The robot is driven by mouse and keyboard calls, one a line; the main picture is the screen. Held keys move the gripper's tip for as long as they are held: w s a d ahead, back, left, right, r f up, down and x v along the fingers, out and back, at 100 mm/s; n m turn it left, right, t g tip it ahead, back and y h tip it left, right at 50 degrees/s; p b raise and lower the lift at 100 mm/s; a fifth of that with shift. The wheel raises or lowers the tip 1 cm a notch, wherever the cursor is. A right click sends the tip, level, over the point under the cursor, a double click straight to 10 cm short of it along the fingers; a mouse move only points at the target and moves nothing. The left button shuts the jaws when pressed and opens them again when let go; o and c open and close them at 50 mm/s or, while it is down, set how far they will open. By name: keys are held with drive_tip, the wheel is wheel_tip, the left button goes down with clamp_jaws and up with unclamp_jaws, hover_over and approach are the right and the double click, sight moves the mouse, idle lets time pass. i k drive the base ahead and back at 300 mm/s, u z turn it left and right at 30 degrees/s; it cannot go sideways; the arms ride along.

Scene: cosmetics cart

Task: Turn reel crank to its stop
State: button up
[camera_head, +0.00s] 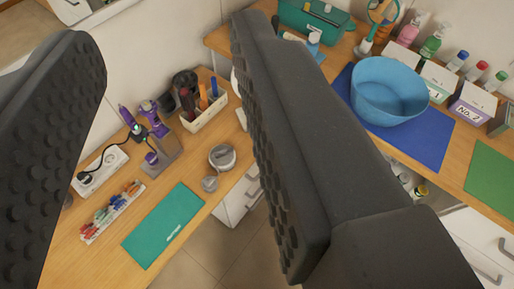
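My gripper (168,50) is open, with its two dark, studded fingers wide apart and nothing between them. The left finger fills the left edge and the right finger crosses the middle of the view. A small round grey-and-white item (222,157), possibly the reel, is on the wooden desk between the fingers, near the desk's right edge. A smaller grey piece (210,183) shows just in front of it; I cannot tell whether this is the crank. The gripper is apart from both.
The wooden desk holds a green mat (163,225), a rack of colored items (112,211), a power strip (100,170), purple tools on a stand (152,140) and a tool box (205,115). At right, a blue bowl (388,90) stands on a blue mat (425,145) near several bottles.

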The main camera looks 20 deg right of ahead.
sight(220, 160)
drive_tip(key=z, duration=0.4)
drive_tip(key=i, duration=1)
drive_tip(key=u, duration=0.05)
